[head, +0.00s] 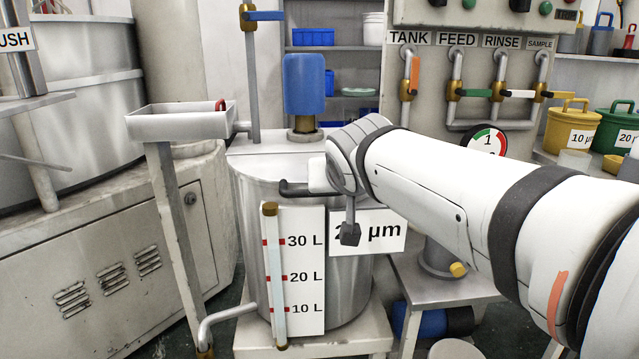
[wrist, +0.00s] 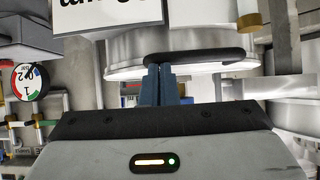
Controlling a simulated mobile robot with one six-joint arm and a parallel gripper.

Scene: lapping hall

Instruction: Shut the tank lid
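The steel tank (head: 345,285) stands in the middle of the head view, with a light flat top behind my wrist. A dark bar handle (head: 293,188) sticks out at its front upper edge. The wrist view, upside down, shows the tank rim or lid edge (wrist: 120,72) and the dark handle (wrist: 205,57) across it. My gripper (wrist: 160,70) has its two fingers together, tips at one end of the handle; I cannot tell whether they touch it. In the head view my wrist hides much of the top, so the lid's exact angle is unclear.
A level gauge (head: 272,275) stands before the tank, and a tray on a post (head: 180,123) to its left. A blue motor (head: 304,82) rises behind. Valves (head: 455,90) and a dial gauge (head: 486,142) are at right, near yellow (head: 570,130) and green buckets.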

